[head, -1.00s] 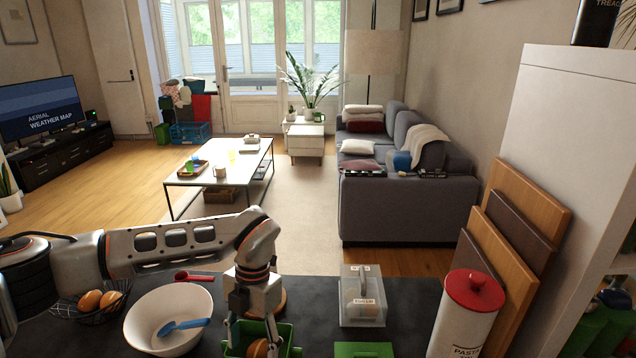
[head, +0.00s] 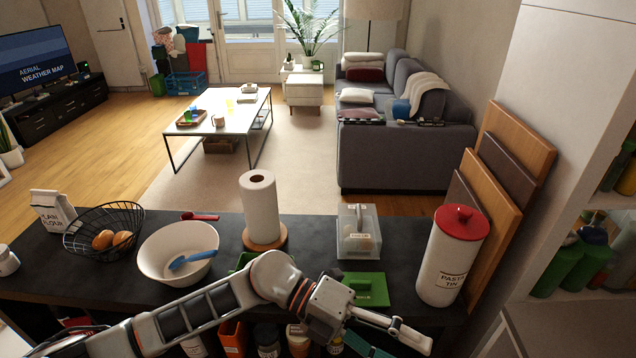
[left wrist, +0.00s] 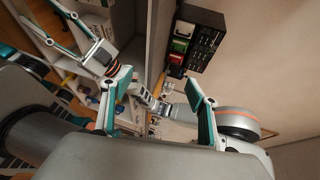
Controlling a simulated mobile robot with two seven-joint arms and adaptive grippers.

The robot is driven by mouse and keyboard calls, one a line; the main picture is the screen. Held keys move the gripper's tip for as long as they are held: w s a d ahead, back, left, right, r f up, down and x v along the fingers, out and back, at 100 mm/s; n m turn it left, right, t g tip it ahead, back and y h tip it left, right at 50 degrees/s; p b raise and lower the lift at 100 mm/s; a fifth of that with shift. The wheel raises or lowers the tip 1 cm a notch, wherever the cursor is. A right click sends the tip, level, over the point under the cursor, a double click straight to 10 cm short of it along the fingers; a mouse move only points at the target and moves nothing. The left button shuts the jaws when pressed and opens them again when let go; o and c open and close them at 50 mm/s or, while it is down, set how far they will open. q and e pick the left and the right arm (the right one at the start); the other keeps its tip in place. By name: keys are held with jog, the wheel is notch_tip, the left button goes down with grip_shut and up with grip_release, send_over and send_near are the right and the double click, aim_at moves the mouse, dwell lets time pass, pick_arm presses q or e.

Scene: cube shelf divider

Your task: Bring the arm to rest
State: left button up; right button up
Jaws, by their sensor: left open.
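My left arm (head: 205,308) reaches across the front of the dark counter in the head view. Its gripper (head: 405,348) is open and empty, low near the counter's front edge, left of and below the pasta tin (head: 452,255). In the left wrist view its two teal-padded fingers (left wrist: 158,88) stand apart with nothing between them. A second gripper, which I take as my right one (left wrist: 45,18), shows at the upper left of that view with its fingers spread and empty. The right arm is not in the head view.
The counter (head: 320,252) holds a wire basket of brown round items (head: 105,232), a white bowl (head: 178,250) with a blue spoon, a paper roll (head: 261,205), a clear lidded box (head: 358,232) and a green lid (head: 366,289). A green box (head: 245,260) is mostly hidden behind my arm.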

pick_arm(q)
jog(key=w+a+r+n+t+h, duration=0.2)
jog(key=w+r+n+t+h, duration=0.5)
jog(key=n+t, duration=0.55)
jog(key=w+a+f+n+t+y, duration=0.7)
jog(key=a+f+n+t, duration=0.3)
jog(key=n, duration=0.3)
jog(key=s+a+f+n+y, duration=0.2)
jog(key=a+f+n+y, duration=0.5)
jog(key=a+f, duration=0.5)
jog(key=s+a+f+n+g+y, duration=0.4)
jog(key=s+a+f, duration=0.7)
jog(key=f, duration=0.3)
jog(key=shift+s+a+g+y, duration=0.4)
jog(key=shift+s+g, duration=0.15)
jog(key=shift+s, duration=0.25)
jog(key=shift+n, duration=0.25)
